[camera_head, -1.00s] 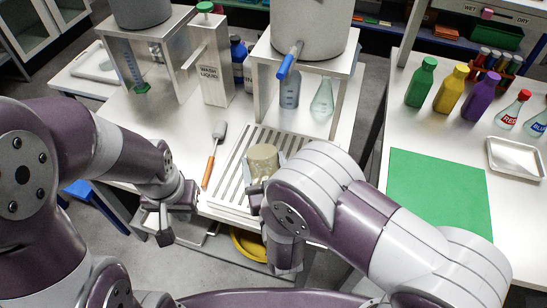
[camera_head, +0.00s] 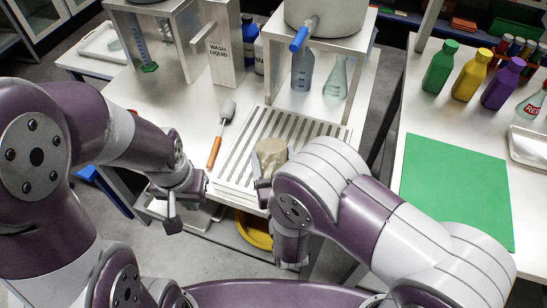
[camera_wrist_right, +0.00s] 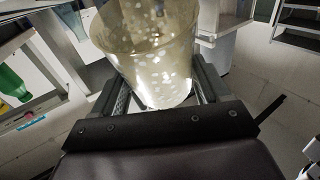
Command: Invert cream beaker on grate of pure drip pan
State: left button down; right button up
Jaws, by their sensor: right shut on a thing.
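The cream beaker (camera_head: 271,153) is held by my right gripper (camera_head: 268,180) over the grate of the drip pan (camera_head: 232,172), toward its front right. It looks tilted in the head view; I cannot tell whether it touches the grate. In the right wrist view the speckled, translucent beaker (camera_wrist_right: 155,50) sits between the two fingers of my right gripper (camera_wrist_right: 158,88), which is shut on it. My right forearm hides part of the grate. My left gripper (camera_head: 186,203) is empty, its fingers apart, left of the drip pan's front corner.
A brush with an orange handle (camera_head: 215,150) lies left of the pan. Behind the pan, a stand carries a tank with a blue tap (camera_head: 299,40), above a grey bottle (camera_head: 303,70) and a flask (camera_head: 336,78). A green mat (camera_head: 455,185) lies on the right table.

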pick_arm(q)
jog(key=shift+f, duration=0.3)
pick_arm(e)
jog(key=shift+f, duration=0.4)
jog(key=o, duration=1.1)
